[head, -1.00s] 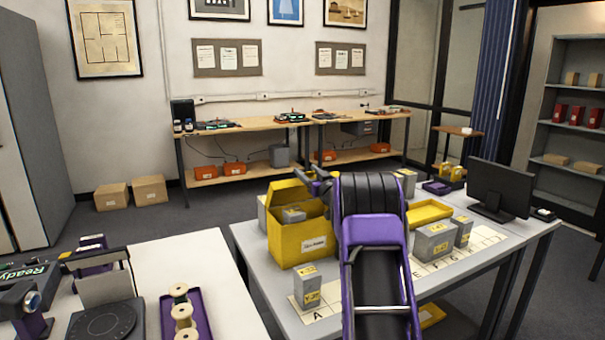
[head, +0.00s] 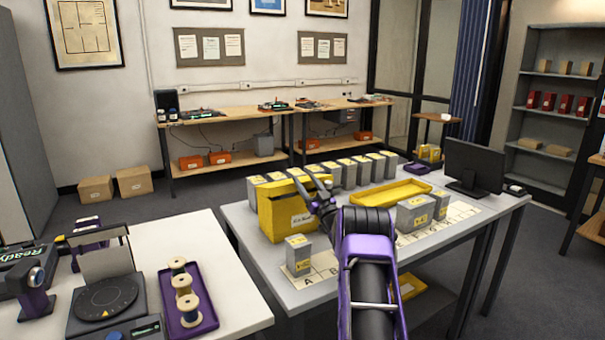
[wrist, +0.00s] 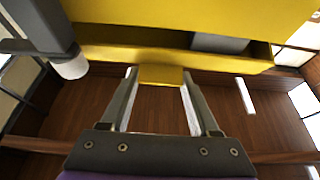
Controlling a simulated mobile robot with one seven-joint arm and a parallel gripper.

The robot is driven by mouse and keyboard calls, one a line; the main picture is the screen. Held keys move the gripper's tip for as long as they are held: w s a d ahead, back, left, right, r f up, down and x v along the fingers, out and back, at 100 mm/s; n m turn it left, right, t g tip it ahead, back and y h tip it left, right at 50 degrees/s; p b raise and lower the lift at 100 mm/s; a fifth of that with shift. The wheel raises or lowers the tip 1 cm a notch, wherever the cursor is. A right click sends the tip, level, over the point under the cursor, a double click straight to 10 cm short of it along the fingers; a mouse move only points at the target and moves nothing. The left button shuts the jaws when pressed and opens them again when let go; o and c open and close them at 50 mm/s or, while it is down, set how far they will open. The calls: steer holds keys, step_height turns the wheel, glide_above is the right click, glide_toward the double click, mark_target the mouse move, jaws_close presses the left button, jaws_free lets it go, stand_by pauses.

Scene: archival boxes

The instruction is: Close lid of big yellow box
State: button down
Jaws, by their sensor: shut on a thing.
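The big yellow box (head: 288,218) stands on the grey table, left of my arm in the head view. Its lid (head: 282,187) is tilted down low over the box top. My gripper (head: 316,192) is at the box's upper right side, its fingertips largely hidden by my wrist. In the wrist view my gripper (wrist: 160,78) is shut on a small yellow tab (wrist: 160,74) at the edge of a yellow strip. A dark gap between this strip and a broad yellow panel (wrist: 190,15) shows a grey thing inside.
A row of grey boxes with yellow labels (head: 347,173) stands behind the box. A shallow yellow tray (head: 390,194) lies to the right. One grey box (head: 297,255) stands in front; others (head: 412,214) stand right of my arm. A monitor (head: 473,166) is at the right end.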

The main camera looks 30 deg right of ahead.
steer(key=shift+s+f+t, duration=0.2)
steer(key=shift+f+t, duration=0.4)
steer(key=shift+f, duration=0.3)
steer(key=shift+s+f+t, duration=0.2)
steer(key=shift+f+t, duration=0.4)
steer(key=shift+f, duration=0.3)
steer(key=shift+c, duration=0.6)
jaws_free()
steer(key=shift+w+r, duration=0.1)
steer(key=s+p, duration=0.1)
steer(key=s, duration=1.2)
steer(key=shift+f+p, duration=0.3)
steer(key=shift+f, duration=0.05)
